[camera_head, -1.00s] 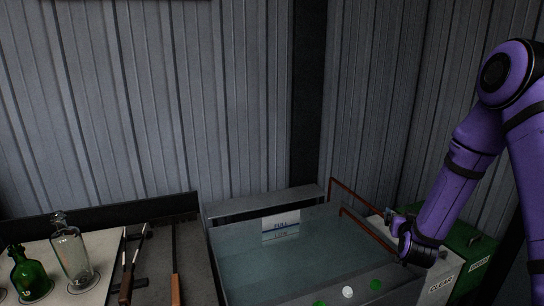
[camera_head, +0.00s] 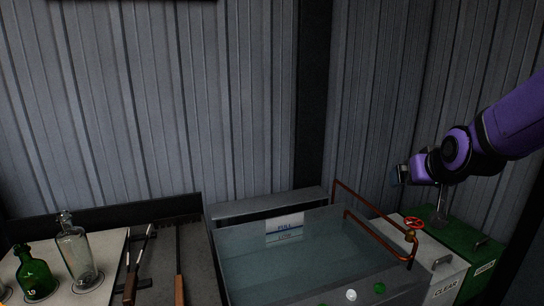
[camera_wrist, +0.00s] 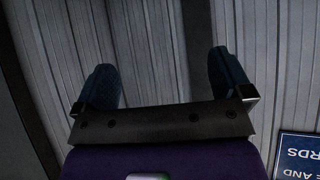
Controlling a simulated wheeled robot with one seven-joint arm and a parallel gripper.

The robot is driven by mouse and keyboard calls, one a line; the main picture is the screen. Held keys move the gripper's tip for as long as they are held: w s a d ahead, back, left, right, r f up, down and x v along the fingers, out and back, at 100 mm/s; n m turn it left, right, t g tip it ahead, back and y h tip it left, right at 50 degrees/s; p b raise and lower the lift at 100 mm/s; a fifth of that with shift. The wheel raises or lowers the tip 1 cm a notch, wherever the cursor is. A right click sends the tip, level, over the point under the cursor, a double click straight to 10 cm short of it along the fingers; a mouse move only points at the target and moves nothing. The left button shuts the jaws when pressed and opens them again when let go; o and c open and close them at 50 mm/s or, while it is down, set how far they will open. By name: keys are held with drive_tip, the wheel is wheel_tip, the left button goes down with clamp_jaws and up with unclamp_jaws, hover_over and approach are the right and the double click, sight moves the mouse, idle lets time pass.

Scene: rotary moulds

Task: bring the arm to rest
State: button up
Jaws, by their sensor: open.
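My gripper (camera_head: 398,175) is at the right of the head view, raised above the tank and the bins, with the purple arm reaching in from the right edge. In the wrist view my gripper (camera_wrist: 164,75) shows two dark blue fingers spread wide apart. Nothing is between them, only the grey corrugated wall behind. In the head view the fingers are small and partly hidden by the wrist.
A glass tank (camera_head: 262,268) marked FULL has a copper pipe (camera_head: 382,236) with a red valve wheel (camera_head: 413,222). A white CLEAR bin (camera_head: 447,270) and a green bin (camera_head: 462,234) stand right. A green bottle (camera_head: 37,277) and clear bottle (camera_head: 77,256) stand left.

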drive_tip(key=s+a+r+g, duration=0.1)
drive_tip(key=s+r+g, duration=0.1)
drive_tip(key=s, duration=1)
drive_tip(key=s+a+r+g, duration=0.1)
drive_tip(key=s+r, duration=0.3)
drive_tip(key=s, duration=0.8)
drive_tip(key=shift+s+n+g+y, duration=0.3)
drive_tip(key=shift+n+g, duration=0.1)
drive_tip(key=shift+g, duration=0.5)
drive_tip(key=shift+w+a, duration=0.1)
drive_tip(key=shift+a, duration=0.05)
